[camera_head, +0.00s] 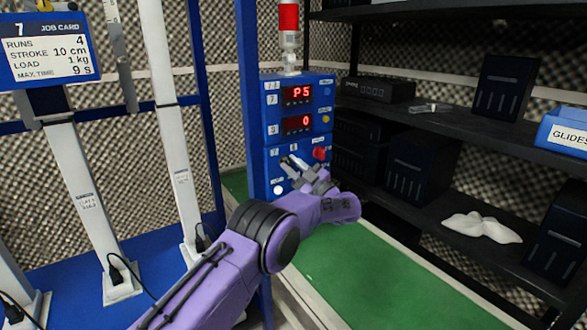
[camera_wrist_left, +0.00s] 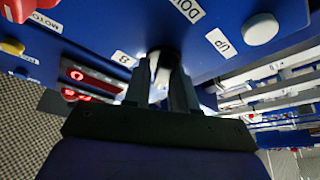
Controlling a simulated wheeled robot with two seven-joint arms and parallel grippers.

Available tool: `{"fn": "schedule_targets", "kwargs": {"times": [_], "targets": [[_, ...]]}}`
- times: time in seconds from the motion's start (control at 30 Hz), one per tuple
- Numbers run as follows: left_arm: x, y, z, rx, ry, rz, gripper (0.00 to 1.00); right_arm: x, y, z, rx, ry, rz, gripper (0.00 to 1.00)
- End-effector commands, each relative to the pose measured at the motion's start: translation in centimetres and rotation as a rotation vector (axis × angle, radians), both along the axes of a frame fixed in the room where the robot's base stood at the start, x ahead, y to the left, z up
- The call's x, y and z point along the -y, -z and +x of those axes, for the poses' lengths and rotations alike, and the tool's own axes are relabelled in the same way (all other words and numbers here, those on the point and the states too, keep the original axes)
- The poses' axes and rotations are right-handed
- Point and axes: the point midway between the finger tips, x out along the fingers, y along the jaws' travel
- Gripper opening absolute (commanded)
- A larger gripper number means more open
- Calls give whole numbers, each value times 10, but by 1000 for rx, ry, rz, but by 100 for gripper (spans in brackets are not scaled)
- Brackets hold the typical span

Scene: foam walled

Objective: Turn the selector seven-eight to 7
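The blue control box (camera_head: 272,130) stands on the blue post, with its selector in the lower part below the small 7 and 8 labels. In the head view my left gripper (camera_head: 297,168) covers the selector. In the left wrist view a dark round knob, the selector (camera_wrist_left: 165,54), shows between the tips of my left gripper (camera_wrist_left: 165,75). The fingers are apart, one on each side of the knob; whether they press on it is unclear. The 8 label (camera_wrist_left: 122,58) is beside it; the 7 mark and the knob's pointing direction are hidden. My right gripper is not in view.
A red knob (camera_head: 320,153) and a white button (camera_head: 278,190) flank the selector closely. The displays read P5 (camera_head: 297,94) and 0 (camera_head: 297,124). A red lamp (camera_head: 289,18) tops the box. Black shelves (camera_head: 470,125) stand right; a green surface (camera_head: 360,270) lies below.

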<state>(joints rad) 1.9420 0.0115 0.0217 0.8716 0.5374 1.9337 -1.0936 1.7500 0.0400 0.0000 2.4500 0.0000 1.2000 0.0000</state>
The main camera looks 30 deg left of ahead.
Motion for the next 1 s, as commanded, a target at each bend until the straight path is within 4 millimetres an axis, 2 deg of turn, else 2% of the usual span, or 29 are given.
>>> {"fn": "schedule_targets", "kwargs": {"times": [0.37,0.47,0.73,0.83,1.0], "targets": [[5,3,0,-3,-1,-2,40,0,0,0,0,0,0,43],[20,8,-3,-4,1,-1,40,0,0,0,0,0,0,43],[78,29,-15,-2,0,0,40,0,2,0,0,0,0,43],[90,33,-17,-1,-1,0,40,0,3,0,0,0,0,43],[96,36,-19,-1,-4,-2,40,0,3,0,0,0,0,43]]}}
